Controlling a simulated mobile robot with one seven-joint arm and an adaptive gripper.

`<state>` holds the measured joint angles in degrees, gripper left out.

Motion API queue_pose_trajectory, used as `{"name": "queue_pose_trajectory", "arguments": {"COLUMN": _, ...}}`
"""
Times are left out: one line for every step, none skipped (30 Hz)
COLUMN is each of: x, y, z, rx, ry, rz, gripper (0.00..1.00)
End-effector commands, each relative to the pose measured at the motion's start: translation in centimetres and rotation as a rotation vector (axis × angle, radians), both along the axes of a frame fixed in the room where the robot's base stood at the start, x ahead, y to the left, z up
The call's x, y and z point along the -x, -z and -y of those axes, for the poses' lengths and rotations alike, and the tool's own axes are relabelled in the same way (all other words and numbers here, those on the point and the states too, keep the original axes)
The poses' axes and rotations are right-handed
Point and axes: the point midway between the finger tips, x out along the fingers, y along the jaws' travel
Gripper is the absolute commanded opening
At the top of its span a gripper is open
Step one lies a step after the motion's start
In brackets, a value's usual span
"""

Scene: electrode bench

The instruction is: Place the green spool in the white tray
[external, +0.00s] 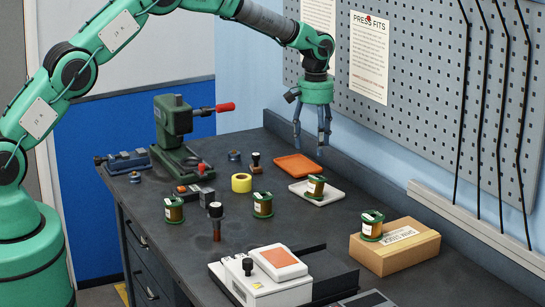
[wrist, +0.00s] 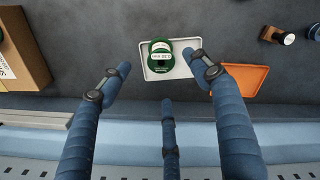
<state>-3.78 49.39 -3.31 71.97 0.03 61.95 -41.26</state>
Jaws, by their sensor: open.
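A green spool (external: 316,187) stands upright in the white tray (external: 300,189) near the back of the bench. The wrist view also shows this spool (wrist: 161,55) inside the white tray (wrist: 181,73). Other green spools stand elsewhere: one at the left (external: 174,209), one near the middle (external: 262,205) and one on the cardboard box (external: 372,225). My gripper (external: 311,140) is open and empty, raised above the back of the bench. In the wrist view my gripper (wrist: 163,78) has its blue fingers spread on either side of the tray, with nothing between them.
An orange tray (external: 294,164) lies behind the white one. A green press (external: 176,138), a yellow tape roll (external: 241,183) and a white device (external: 262,277) occupy the bench. The pegboard wall (external: 440,100) rises close behind my gripper.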

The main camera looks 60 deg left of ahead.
Motion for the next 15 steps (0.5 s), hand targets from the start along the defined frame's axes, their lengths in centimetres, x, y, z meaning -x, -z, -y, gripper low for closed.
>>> {"name": "queue_pose_trajectory", "arguments": {"x": 0.1, "y": -0.4, "z": 0.0, "rx": 0.000, "ry": 0.003, "rz": 0.003, "gripper": 0.63}}
{"name": "queue_pose_trajectory", "arguments": {"x": 0.2, "y": -0.7, "z": 0.1, "rx": -0.001, "ry": 0.005, "rz": 0.005, "gripper": 0.63}}
{"name": "queue_pose_trajectory", "arguments": {"x": 0.4, "y": -1.1, "z": 0.1, "rx": 0.000, "ry": 0.008, "rz": 0.007, "gripper": 0.63}}
{"name": "queue_pose_trajectory", "arguments": {"x": 0.5, "y": -1.5, "z": 0.1, "rx": -0.001, "ry": 0.012, "rz": 0.009, "gripper": 0.63}}
{"name": "queue_pose_trajectory", "arguments": {"x": 0.7, "y": -2.0, "z": 0.2, "rx": -0.001, "ry": 0.016, "rz": 0.013, "gripper": 0.63}}
{"name": "queue_pose_trajectory", "arguments": {"x": 1.0, "y": -2.7, "z": 0.3, "rx": -0.001, "ry": 0.022, "rz": 0.017, "gripper": 0.63}}
{"name": "queue_pose_trajectory", "arguments": {"x": 1.3, "y": -3.4, "z": 0.3, "rx": -0.001, "ry": 0.028, "rz": 0.021, "gripper": 0.63}}
{"name": "queue_pose_trajectory", "arguments": {"x": 1.6, "y": -4.0, "z": 0.4, "rx": -0.001, "ry": 0.034, "rz": 0.025, "gripper": 0.63}}
{"name": "queue_pose_trajectory", "arguments": {"x": 2.0, "y": -5.0, "z": 0.5, "rx": -0.003, "ry": 0.044, "rz": 0.031, "gripper": 0.63}}
{"name": "queue_pose_trajectory", "arguments": {"x": 2.4, "y": -5.8, "z": 0.6, "rx": -0.003, "ry": 0.051, "rz": 0.037, "gripper": 0.63}}
{"name": "queue_pose_trajectory", "arguments": {"x": 2.9, "y": -6.5, "z": 0.7, "rx": -0.004, "ry": 0.058, "rz": 0.041, "gripper": 0.63}}
{"name": "queue_pose_trajectory", "arguments": {"x": 3.4, "y": -7.7, "z": 0.8, "rx": -0.005, "ry": 0.070, "rz": 0.049, "gripper": 0.63}}
{"name": "queue_pose_trajectory", "arguments": {"x": 4.0, "y": -8.5, "z": 0.9, "rx": -0.006, "ry": 0.079, "rz": 0.054, "gripper": 0.63}}
{"name": "queue_pose_trajectory", "arguments": {"x": 4.5, "y": -9.4, "z": 1.0, "rx": -0.006, "ry": 0.087, "rz": 0.059, "gripper": 0.63}}
{"name": "queue_pose_trajectory", "arguments": {"x": 5.2, "y": -10.5, "z": 1.1, "rx": -0.007, "ry": 0.099, "rz": 0.066, "gripper": 0.63}}
